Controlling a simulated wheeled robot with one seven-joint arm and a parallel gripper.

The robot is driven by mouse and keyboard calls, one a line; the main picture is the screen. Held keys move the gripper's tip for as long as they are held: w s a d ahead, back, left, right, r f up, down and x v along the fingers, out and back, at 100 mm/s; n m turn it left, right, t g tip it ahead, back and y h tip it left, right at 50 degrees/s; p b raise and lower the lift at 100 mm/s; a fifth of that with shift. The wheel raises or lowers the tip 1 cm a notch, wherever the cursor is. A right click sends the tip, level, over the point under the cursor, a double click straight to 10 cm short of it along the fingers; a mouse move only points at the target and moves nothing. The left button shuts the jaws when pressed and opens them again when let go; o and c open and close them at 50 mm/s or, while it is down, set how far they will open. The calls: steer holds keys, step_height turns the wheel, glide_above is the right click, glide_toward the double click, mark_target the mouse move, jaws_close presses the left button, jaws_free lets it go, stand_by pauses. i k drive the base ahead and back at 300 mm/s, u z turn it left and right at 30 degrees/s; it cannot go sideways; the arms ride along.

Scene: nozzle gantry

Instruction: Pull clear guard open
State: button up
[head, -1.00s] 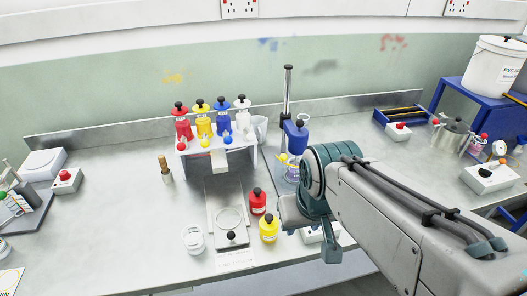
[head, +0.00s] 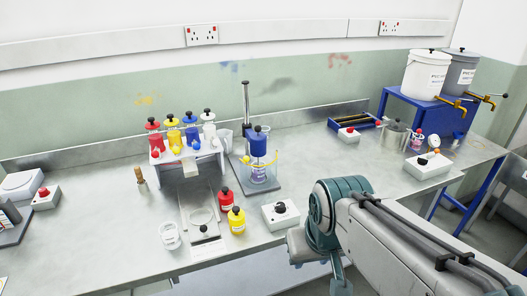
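The clear guard (head: 273,172) is a see-through shield with yellow trim at the front of a stirrer stand. It stands around or in front of a vessel under the blue stirrer motor (head: 258,146); its exact edges are hard to make out, and it looks closed. My arm reaches in from the lower right, with its wrist in front of the bench and to the right of the guard, clearly apart from it. The fingers of my gripper do not show.
A white control box (head: 281,214) with a black knob stands just in front of the stirrer. Red (head: 226,199) and yellow (head: 236,221) bottles stand to its left, near a scale (head: 199,229). The bench right of the stirrer is mostly clear.

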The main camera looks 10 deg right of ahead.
mark_target(246, 159)
steer(key=z, duration=0.15)
steer(key=i, duration=1)
